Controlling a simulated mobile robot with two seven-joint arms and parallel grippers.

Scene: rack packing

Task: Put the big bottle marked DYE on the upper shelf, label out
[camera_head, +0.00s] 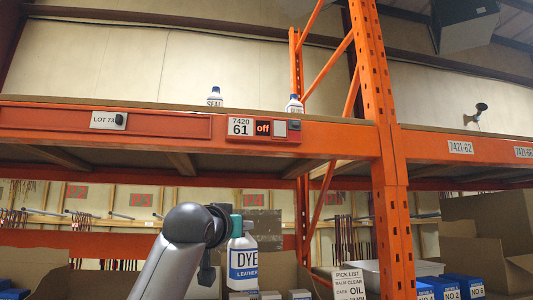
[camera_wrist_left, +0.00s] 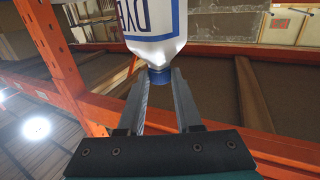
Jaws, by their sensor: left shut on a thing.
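The big bottle marked DYE (camera_head: 243,262) is white with a blue label that reads DYE LEATHER and faces the head camera. It hangs upright below the upper shelf's orange front beam (camera_head: 340,139). My left gripper (camera_head: 236,227) is shut on its cap from above. In the left wrist view the bottle (camera_wrist_left: 150,22) shows upside down, its blue cap (camera_wrist_left: 160,75) between the two fingers (camera_wrist_left: 160,95). Two smaller white bottles with blue caps stand on the upper shelf: one marked SEAL (camera_head: 215,97) and another (camera_head: 294,105). My right gripper is not in view.
An orange upright (camera_head: 375,150) stands right of the shelf bay. Behind and below the bottle are cardboard boxes (camera_head: 265,222). The upper shelf's left part looks clear above the beam.

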